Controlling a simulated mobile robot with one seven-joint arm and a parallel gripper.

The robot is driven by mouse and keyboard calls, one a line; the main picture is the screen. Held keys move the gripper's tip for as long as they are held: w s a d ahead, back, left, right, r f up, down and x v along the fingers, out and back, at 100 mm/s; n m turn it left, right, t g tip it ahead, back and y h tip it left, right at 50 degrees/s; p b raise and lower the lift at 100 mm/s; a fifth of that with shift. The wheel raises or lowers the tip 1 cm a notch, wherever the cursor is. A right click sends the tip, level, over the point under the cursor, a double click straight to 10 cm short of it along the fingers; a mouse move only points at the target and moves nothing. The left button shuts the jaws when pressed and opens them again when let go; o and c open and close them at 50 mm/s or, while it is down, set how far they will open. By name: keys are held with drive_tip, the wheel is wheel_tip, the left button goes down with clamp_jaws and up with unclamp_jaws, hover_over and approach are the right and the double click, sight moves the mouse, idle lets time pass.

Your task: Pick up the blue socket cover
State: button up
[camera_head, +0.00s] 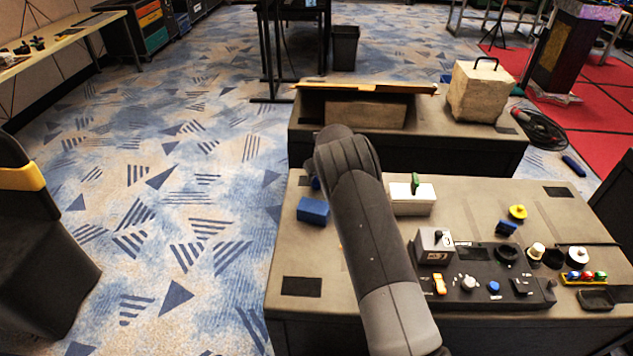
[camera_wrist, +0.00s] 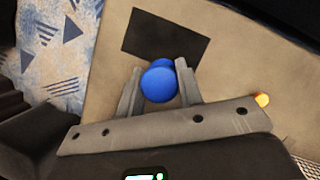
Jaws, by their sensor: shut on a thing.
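The blue socket cover (camera_wrist: 158,86) is a round, glossy blue piece between the two fingers of my gripper (camera_wrist: 160,74) in the wrist view. The fingers stand on either side of it and are shut on it. A second rounded blue part shows just behind it. I cannot tell whether the cover touches the tabletop below. In the head view my arm hides the gripper; a small bit of blue (camera_head: 315,183) shows at the arm's left edge, near the table's far left corner.
The table (camera_head: 460,205) holds a blue block (camera_head: 313,211), a white box with a green handle (camera_head: 412,198), a black control panel (camera_head: 480,290) and several small knobs and caps. Behind it stands a second table with an open box (camera_head: 365,112) and a stone-like block (camera_head: 479,92). Carpet lies left.

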drive_tip(key=shift+c, duration=1.2)
drive_tip(key=shift+r, duration=0.1)
